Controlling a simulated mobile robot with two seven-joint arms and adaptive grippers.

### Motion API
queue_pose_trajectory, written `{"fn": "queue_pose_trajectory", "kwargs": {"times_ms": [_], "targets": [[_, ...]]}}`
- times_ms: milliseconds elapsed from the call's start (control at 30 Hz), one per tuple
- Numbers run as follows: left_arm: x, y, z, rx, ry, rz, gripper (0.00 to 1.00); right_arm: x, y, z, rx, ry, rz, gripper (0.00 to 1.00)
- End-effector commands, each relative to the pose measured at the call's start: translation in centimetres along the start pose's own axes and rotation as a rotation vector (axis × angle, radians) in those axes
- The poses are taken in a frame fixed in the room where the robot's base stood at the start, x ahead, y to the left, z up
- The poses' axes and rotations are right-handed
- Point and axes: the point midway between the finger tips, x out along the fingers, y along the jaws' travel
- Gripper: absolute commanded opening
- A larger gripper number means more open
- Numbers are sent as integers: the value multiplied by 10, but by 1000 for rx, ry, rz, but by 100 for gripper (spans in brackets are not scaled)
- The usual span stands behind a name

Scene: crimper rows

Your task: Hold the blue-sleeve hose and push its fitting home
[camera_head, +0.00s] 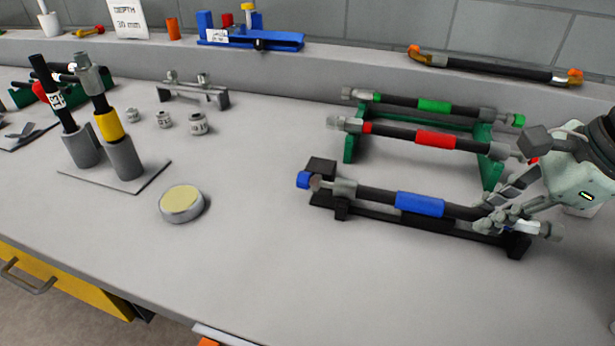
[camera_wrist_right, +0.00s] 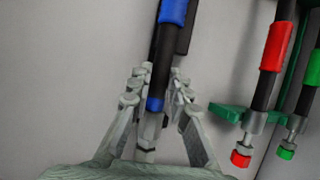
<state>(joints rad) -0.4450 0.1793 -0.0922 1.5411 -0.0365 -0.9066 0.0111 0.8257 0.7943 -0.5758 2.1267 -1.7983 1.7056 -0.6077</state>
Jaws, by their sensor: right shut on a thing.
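The blue-sleeve hose (camera_head: 375,197) lies along a black cradle (camera_head: 375,219) at the front right of the bench. Its blue sleeve (camera_head: 420,204) is near the middle, and a blue cap (camera_head: 304,180) is at its left end. My right gripper (camera_head: 497,218) is shut on the hose near its right end. In the right wrist view, the fingers (camera_wrist_right: 150,100) lie on both sides of the hose by a narrow blue band (camera_wrist_right: 154,104). The silver fitting (camera_wrist_right: 148,135) shows between the fingers, partly hidden; its tip (camera_head: 550,231) sticks out to the right. My left gripper is not in view.
Red-sleeve (camera_head: 436,140) and green-sleeve (camera_head: 434,105) hoses lie on a green rack (camera_head: 349,149) just behind. A round tin (camera_head: 182,203), small fittings (camera_head: 198,123) and a stand with upright hoses (camera_head: 150,180) are to the left. The bench between tin and cradle is clear.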

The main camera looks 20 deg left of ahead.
Motion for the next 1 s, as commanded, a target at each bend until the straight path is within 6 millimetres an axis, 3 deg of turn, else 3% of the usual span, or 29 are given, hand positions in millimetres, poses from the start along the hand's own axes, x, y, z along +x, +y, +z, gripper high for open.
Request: {"fn": "queue_pose_trajectory", "kwargs": {"times_ms": [367, 733, 1000], "targets": [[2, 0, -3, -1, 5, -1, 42, 0, -2, 0, 20, -4, 40, 0], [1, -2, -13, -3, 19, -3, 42, 0, -1, 1, 215, -1, 521, 0], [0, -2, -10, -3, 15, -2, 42, 0, 3, 1, 253, 2, 636, 0]]}}
